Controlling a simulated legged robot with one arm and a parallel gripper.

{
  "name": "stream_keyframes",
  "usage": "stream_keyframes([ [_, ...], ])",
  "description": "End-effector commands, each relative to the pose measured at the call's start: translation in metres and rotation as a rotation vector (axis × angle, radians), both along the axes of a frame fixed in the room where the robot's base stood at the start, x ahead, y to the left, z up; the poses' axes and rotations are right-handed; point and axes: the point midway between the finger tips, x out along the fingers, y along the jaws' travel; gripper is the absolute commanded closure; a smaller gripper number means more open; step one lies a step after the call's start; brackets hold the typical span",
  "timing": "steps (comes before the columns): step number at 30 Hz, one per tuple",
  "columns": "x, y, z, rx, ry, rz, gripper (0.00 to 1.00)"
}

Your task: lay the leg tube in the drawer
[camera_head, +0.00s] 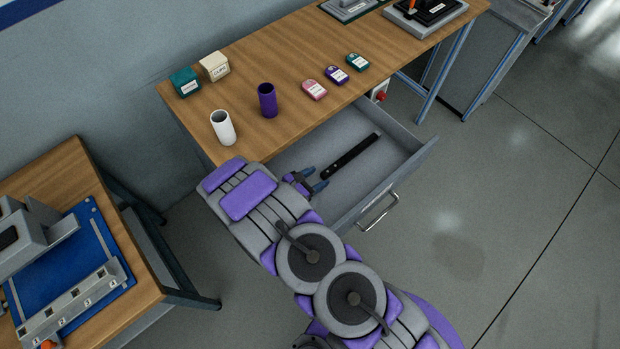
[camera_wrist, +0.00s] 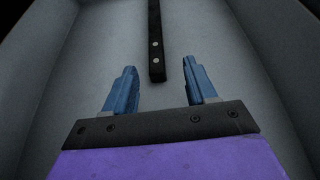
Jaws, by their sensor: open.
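The leg tube, a long black bar (camera_head: 351,156), lies flat on the floor of the open grey drawer (camera_head: 412,155). In the wrist view the tube (camera_wrist: 155,42) shows two pale round spots near its close end. My gripper (camera_head: 318,180) is over the left part of the drawer, near the tube's left end. The drawer's walls (camera_wrist: 50,55) rise on both sides.
The wooden table (camera_head: 300,60) above the drawer carries a white cup (camera_head: 223,128), a purple cup (camera_head: 267,100), two boxes (camera_head: 200,75) and several small labelled packs (camera_head: 337,75). Another table with a blue plate (camera_head: 75,265) stands at lower left. The floor at right is clear.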

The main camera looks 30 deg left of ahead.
Motion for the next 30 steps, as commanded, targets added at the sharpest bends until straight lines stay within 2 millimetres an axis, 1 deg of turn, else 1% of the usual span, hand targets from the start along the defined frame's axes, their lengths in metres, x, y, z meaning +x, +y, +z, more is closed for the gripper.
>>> stream_keyframes([
  [1,-0.005,0.003,0.004,0.001,0.000,0.002,0.44],
  [4,-0.013,0.006,0.007,0.002,-0.001,0.001,0.44],
  [9,-0.018,0.008,0.009,0.001,0.000,0.000,0.44],
  [16,-0.017,0.006,0.010,0.004,-0.001,-0.007,0.44],
  [20,-0.007,-0.004,0.026,0.029,-0.009,-0.063,0.44],
  [23,0.007,-0.025,0.051,0.069,-0.021,-0.166,0.44],
  [27,0.027,-0.071,0.101,0.154,-0.047,-0.373,0.44],
  [29,0.032,-0.092,0.121,0.192,-0.059,-0.462,0.44],
  [30,0.034,-0.106,0.133,0.216,-0.066,-0.521,0.44],
])
